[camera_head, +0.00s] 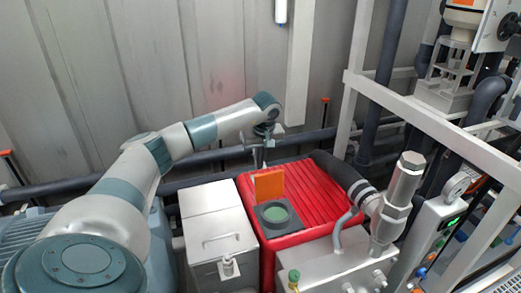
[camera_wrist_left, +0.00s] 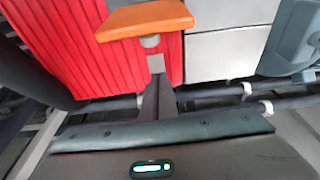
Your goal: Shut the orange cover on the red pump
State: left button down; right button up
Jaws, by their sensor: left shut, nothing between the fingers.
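The red pump (camera_head: 315,190) has a ribbed red body. Its orange cover (camera_head: 268,184) stands open, upright behind a dark square mount with a round green face (camera_head: 275,214). My left gripper (camera_head: 262,159) reaches over from the left and points down just behind the cover. In the left wrist view the shut, empty fingertips (camera_wrist_left: 156,66) are close to the orange cover (camera_wrist_left: 146,18), with a small grey round part (camera_wrist_left: 150,41) between them. I cannot tell whether they touch. The red ribbed body (camera_wrist_left: 60,45) shows beside them. My right gripper is not in view.
A metal box with a handle (camera_head: 217,240) stands left of the pump. A steel block with a vertical cylinder (camera_head: 398,195) and a dark hose (camera_head: 340,172) are at its right. Dark pipes and a grey wall (camera_head: 150,70) lie behind; a white frame (camera_head: 430,122) stands right.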

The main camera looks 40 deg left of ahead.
aim_at(268, 183)
pick_arm(q)
jog(key=d, duration=0.1)
jog(key=s+d+p, duration=0.1)
jog(key=d+p, duration=0.1)
jog(key=shift+s+d+f, duration=0.1)
jog(key=shift+s+d, duration=0.15)
jog(key=shift+s, duration=0.15)
jog(key=shift+a, duration=0.1)
